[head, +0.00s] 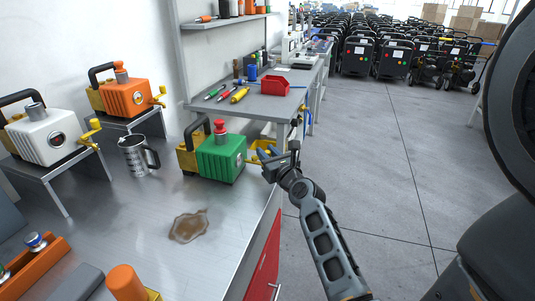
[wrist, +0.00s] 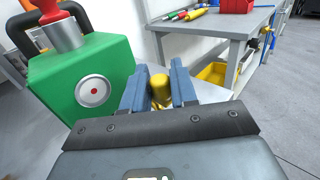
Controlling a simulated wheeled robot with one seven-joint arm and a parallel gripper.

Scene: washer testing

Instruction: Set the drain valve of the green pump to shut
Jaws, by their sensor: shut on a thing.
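The green pump (head: 220,157) stands on the metal bench near its right edge, with a black handle and a red cap on top. In the wrist view the green pump (wrist: 85,75) fills the left side, with a round gauge-like disc on its face. My gripper (head: 267,157) is at the pump's right end. In the wrist view my gripper (wrist: 158,78) has its blue fingers on either side of the yellow drain valve handle (wrist: 160,92), shut on it. The handle's lower part and the valve body are hidden by my gripper, so its setting is unclear.
A brown puddle (head: 189,226) lies on the bench in front of the pump. A metal jug (head: 138,157), a white pump (head: 45,135) and an orange pump (head: 127,97) stand to the left. A side table with a red bin (head: 275,86) is behind. Open floor lies right.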

